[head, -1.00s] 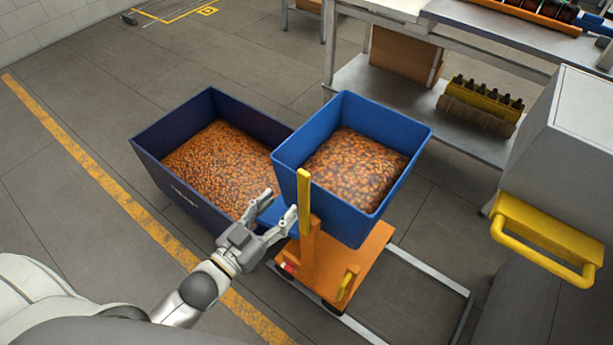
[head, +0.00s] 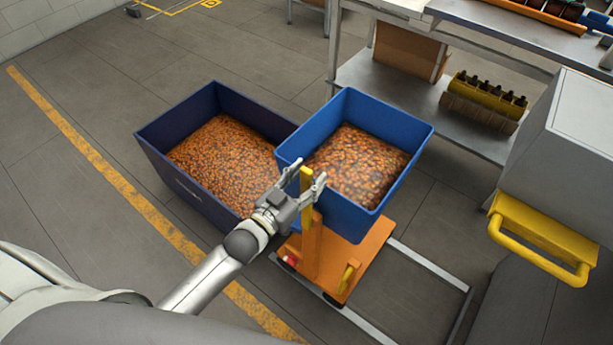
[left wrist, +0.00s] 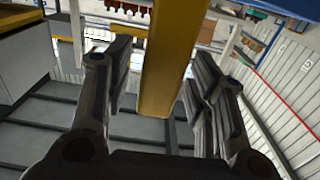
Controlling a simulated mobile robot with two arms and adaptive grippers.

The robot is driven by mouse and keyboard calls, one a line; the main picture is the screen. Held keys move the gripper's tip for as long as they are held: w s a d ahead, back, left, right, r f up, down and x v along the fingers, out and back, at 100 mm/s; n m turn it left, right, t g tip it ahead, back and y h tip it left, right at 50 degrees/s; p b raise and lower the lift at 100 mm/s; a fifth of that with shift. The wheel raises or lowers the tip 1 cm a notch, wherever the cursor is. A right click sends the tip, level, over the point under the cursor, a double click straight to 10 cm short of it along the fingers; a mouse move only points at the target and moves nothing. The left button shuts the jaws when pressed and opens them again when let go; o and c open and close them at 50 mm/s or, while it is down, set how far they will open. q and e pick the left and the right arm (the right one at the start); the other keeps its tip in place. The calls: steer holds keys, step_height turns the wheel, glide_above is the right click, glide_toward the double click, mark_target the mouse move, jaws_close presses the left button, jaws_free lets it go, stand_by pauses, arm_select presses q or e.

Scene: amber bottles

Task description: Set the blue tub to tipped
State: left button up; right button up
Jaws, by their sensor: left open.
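The blue tub (head: 345,215) sits on an orange tipping stand (head: 367,257) and looks upright, full of small amber-brown pieces. A yellow lever (head: 306,185) stands up from the stand at the tub's near left side. My left gripper (head: 310,171) is open at the lever's upper part. In the left wrist view the yellow lever (left wrist: 172,60) stands between the two spread fingers (left wrist: 158,85), with a gap on each side. Whether the lever is deep between the fingers is hard to tell. My right gripper is not in view.
A dark blue bin (head: 190,200) with similar pieces stands close to the tub's left. A metal shelf bench (head: 395,90) holds a yellow bottle rack (head: 490,95). A grey cabinet with a yellow handle (head: 540,240) stands at right. Floor at left is clear.

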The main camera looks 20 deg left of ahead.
arm_select(q)
jaws_close()
steer(key=shift+a, duration=0.15)
